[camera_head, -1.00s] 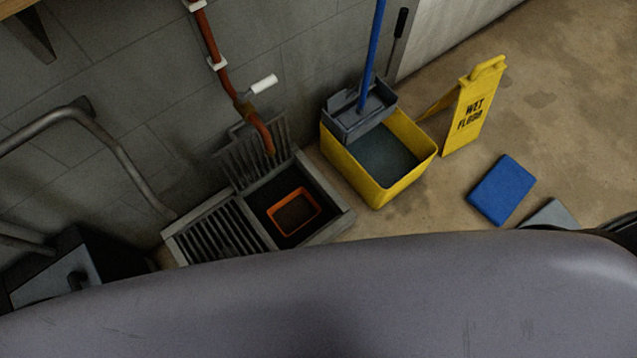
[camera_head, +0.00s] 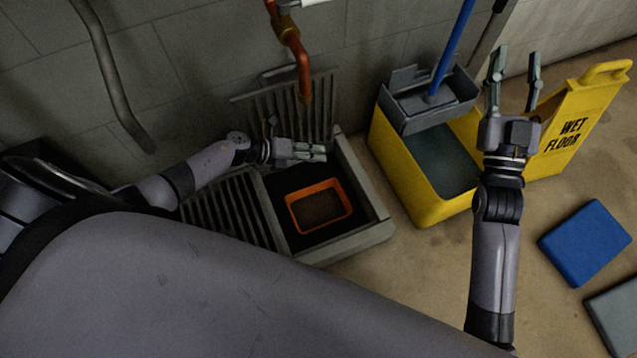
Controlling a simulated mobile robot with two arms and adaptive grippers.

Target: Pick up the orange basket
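The orange basket (camera_head: 316,189) is a small rectangular tub with a dark brown inside. It sits low in the dark open half of a floor drain (camera_head: 362,238) with a grey frame. My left gripper (camera_head: 322,152) is above the far side of the drain opening, just beyond the basket in the picture and apart from it. It points right and looks empty; its fingers show nearly edge-on, so their gap is unclear. My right gripper (camera_head: 515,70) is open and empty, in front of the wet floor sign and beside the mop bucket.
A yellow mop bucket (camera_head: 395,165) with a blue-handled mop stands right of the drain. A slatted grate (camera_head: 288,112) leans on the wall under a copper pipe (camera_head: 290,38). A blue pad (camera_head: 585,243) lies on the floor at right.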

